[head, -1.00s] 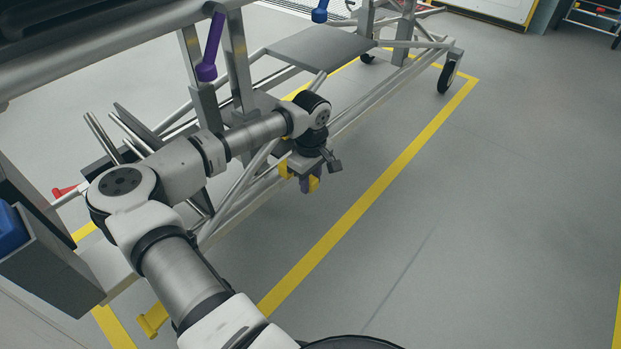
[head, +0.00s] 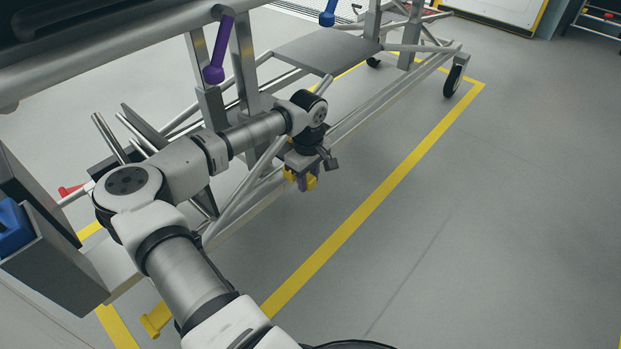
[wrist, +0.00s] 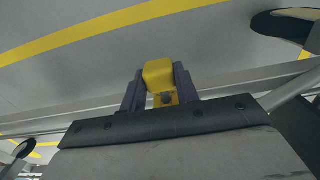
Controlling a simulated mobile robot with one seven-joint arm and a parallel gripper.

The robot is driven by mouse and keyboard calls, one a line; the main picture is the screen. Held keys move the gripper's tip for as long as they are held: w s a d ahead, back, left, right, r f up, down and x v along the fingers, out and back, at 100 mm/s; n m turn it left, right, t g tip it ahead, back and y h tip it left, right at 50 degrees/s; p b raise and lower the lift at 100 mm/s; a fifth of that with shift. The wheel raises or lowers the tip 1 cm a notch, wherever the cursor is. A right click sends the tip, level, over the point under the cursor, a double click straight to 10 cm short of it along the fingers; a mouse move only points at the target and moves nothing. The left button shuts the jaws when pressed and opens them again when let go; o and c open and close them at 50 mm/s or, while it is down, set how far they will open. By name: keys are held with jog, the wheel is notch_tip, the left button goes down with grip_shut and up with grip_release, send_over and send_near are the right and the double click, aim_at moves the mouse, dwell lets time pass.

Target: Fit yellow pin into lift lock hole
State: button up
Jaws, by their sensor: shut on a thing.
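The yellow pin (wrist: 159,73) is between the two dark purple fingers of my gripper (wrist: 160,88) in the wrist view, with its blocky end showing. My gripper is shut on it. In the head view my gripper (head: 306,184) points down beside the lower rails of the metal frame, with yellow (head: 312,182) showing at the fingers. The pin's far end is hidden. I cannot make out the lift lock hole in either view.
The tubular metal frame (head: 340,135) runs from lower left to upper right, close to my arm. It carries a purple lever (head: 214,72) and a blue lever (head: 327,17). A yellow part (head: 156,320) shows at lower left. The grey floor (head: 480,220) at right is clear.

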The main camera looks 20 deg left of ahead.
jog(key=shift+w+a, duration=0.2)
jog(key=shift+a, duration=0.3)
jog(key=shift+w+a, duration=0.15)
jog(key=shift+a, duration=0.3)
jog(key=o, duration=1.1)
jog(key=shift+c, duration=0.2)
